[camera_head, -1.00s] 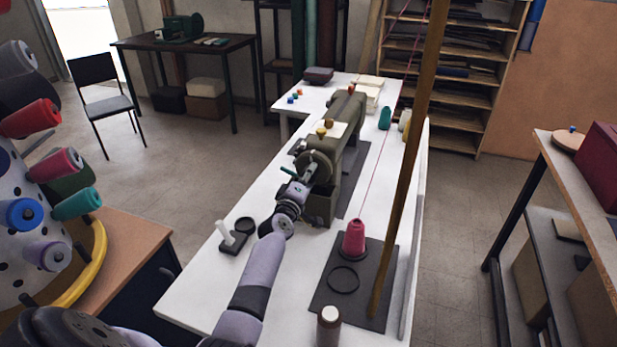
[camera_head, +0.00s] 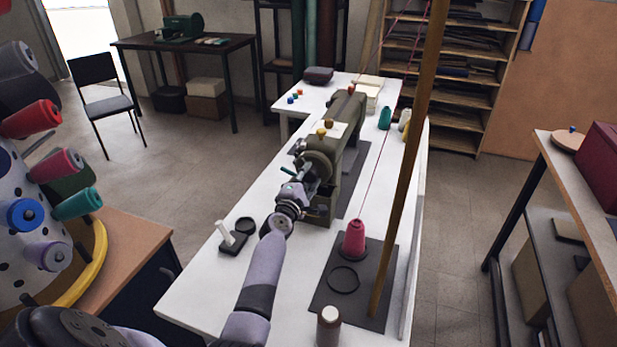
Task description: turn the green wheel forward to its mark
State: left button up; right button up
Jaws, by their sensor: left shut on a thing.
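The green wheel (camera_head: 322,161) is the round, dull green handwheel at the near end of the olive sewing machine (camera_head: 347,128) on the white table. My left gripper (camera_head: 299,181) is at the lower left side of the wheel and shut on it. The gripper covers part of the wheel, so the exact hold is hidden. A small teal piece shows beside the fingers; I cannot tell what it belongs to. I cannot make out the mark. My right gripper is not in view.
A pink thread cone (camera_head: 354,240) stands on a dark mat (camera_head: 325,293) beside a wooden pole (camera_head: 404,170). A small stand with a white peg (camera_head: 227,234) is left of my arm. A rack of coloured spools (camera_head: 40,190) stands at the left.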

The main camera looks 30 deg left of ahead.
pick_arm(q)
jog(key=shift+f, duration=0.1)
jog(key=o, duration=1.2)
jog(key=shift+c, duration=0.2)
jog(key=v, duration=1.2)
jog(key=shift+s, duration=0.1)
